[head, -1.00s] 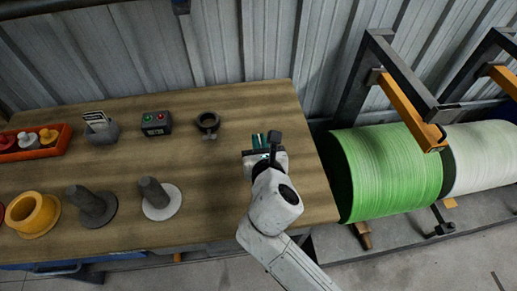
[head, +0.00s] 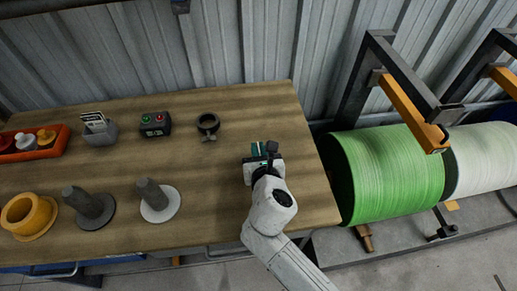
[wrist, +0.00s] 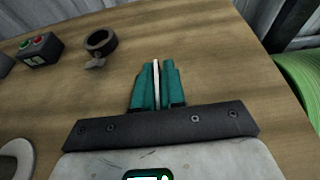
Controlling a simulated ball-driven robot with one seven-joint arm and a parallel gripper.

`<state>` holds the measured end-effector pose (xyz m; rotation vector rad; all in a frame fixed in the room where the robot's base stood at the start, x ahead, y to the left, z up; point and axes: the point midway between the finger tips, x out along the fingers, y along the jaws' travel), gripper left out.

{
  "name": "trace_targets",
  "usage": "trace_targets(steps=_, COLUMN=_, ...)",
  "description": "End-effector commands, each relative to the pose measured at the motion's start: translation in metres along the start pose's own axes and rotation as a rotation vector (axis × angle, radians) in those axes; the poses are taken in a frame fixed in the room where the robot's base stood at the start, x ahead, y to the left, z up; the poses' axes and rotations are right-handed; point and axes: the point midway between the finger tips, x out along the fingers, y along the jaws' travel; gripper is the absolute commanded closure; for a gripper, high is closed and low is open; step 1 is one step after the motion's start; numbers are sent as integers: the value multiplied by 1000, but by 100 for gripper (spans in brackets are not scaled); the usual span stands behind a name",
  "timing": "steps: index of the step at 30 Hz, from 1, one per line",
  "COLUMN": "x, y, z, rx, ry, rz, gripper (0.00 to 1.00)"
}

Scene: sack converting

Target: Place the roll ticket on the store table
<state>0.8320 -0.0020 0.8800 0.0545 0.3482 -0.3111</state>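My gripper (head: 262,147) is over the right part of the wooden store table (head: 225,205). In the wrist view its teal fingers (wrist: 157,72) are close together, with a thin white card, seen edge-on, between them. This card looks like the roll ticket (wrist: 156,82). The fingers point toward the back of the table, over bare wood. I cannot tell whether the ticket touches the table top. In the head view the ticket is too small to make out.
A grey holder with a card (head: 97,128), a button box (head: 155,124) and a dark ring clamp (head: 208,124) stand at the back. An orange tray (head: 35,152), a yellow flanged ring (head: 28,216) and two flanged posts are left.

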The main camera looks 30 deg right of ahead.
Motion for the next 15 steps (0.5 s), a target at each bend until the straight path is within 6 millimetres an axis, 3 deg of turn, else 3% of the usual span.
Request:
trace_targets(steps=7, x=0, y=0, z=0, rx=1, ry=0, rz=0, gripper=67)
trace_targets(steps=15, x=-1, y=0, z=3, rx=1, ry=-1, rz=0, gripper=67)
